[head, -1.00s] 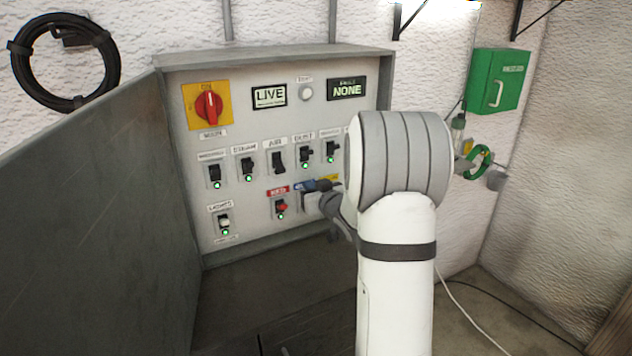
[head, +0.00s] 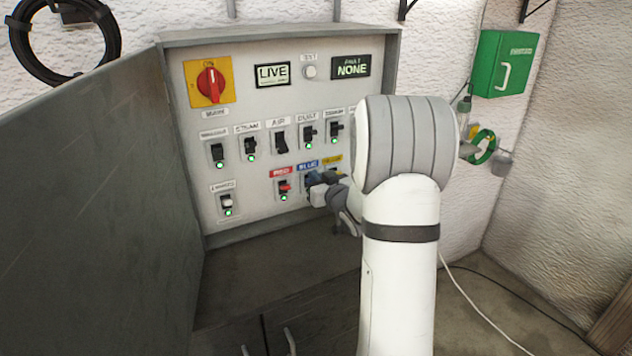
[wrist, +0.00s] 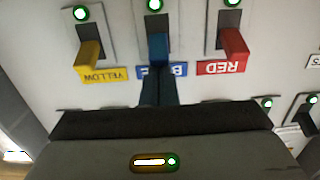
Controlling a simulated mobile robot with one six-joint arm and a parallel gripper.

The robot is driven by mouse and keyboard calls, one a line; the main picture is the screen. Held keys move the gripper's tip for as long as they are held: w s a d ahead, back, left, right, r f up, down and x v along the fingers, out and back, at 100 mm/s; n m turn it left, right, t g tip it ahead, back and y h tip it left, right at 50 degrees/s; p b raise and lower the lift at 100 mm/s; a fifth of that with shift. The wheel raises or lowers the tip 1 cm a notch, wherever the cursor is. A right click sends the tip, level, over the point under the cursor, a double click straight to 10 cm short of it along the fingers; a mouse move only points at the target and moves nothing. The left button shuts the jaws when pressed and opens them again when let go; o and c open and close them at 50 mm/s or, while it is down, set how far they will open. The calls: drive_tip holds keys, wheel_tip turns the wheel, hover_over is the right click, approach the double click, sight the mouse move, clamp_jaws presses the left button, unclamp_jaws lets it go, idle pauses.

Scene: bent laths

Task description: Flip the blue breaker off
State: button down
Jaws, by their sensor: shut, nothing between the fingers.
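The blue breaker (wrist: 158,48) shows in the wrist view in the middle of a row, with a lit green lamp beside its slot. Its blue label (head: 308,164) shows in the head view, and my gripper hides most of the breaker there. My gripper (wrist: 157,84) is shut, with its fingertips right at the blue lever. I cannot tell whether they touch it. In the head view my gripper (head: 322,184) is at the panel's lower row, beside the red breaker (head: 284,187).
The yellow breaker (wrist: 89,54) and the red breaker flank the blue one closely. The open cabinet door (head: 100,190) stands at the left. A row of black switches (head: 280,143) lies above. The panel reads LIVE (head: 272,75) and fault NONE (head: 350,67).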

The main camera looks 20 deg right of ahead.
drive_tip(key=shift+f+t+b, duration=0.3)
drive_tip(key=shift+b, duration=0.65)
drive_tip(key=f+b, duration=0.1)
drive_tip(key=b, duration=0.2)
drive_tip(key=s+f+b, duration=0.1)
drive_tip(key=b, duration=0.3)
drive_tip(key=s+b, duration=0.1)
drive_tip(key=s, duration=0.6)
drive_tip(key=shift+s, duration=0.4)
drive_tip(key=shift+d, duration=0.1)
